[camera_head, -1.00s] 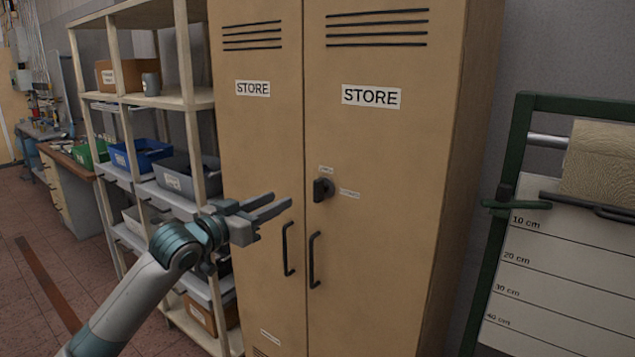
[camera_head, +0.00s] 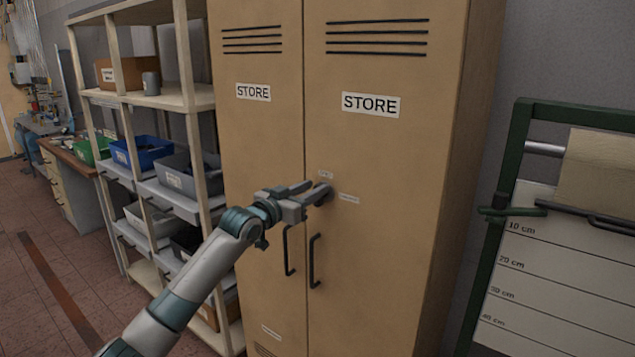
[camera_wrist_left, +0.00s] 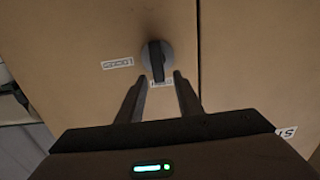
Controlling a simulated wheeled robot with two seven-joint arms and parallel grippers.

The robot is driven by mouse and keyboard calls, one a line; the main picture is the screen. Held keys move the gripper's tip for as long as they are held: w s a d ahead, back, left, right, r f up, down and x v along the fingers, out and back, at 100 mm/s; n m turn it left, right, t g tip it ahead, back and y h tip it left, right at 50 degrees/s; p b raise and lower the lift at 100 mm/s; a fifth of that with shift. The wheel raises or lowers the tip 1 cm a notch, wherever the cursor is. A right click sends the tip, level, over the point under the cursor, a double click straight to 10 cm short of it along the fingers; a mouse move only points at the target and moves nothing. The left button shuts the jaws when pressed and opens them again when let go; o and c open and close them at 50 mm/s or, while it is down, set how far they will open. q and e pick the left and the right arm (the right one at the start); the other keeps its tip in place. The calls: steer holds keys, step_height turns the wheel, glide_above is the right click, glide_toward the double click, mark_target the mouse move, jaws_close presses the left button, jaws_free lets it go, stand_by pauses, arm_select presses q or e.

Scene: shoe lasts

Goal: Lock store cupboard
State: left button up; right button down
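The tan store cupboard (camera_head: 385,150) stands with both doors shut and a STORE label on each. Its dark lock knob (camera_head: 325,192) is on the right door near the seam, with small white labels above and to its right. My left gripper (camera_head: 312,192) is at the knob and hides part of it. In the left wrist view the knob (camera_wrist_left: 156,60) has a round base and a bar pointing toward my fingers. The left fingers (camera_wrist_left: 160,88) are apart, with the bar's tip near the gap between them; contact cannot be told. My right gripper is not in view.
Two dark door handles (camera_head: 315,262) sit below the knob. An open shelf (camera_head: 195,100) with bins stands left of the cupboard. A green-framed board (camera_head: 510,170) with a cm scale stands at the right.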

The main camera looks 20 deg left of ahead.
arm_select(q)
steer(key=shift+x, duration=1.4)
steer(key=shift+c, duration=0.4)
jaws_close()
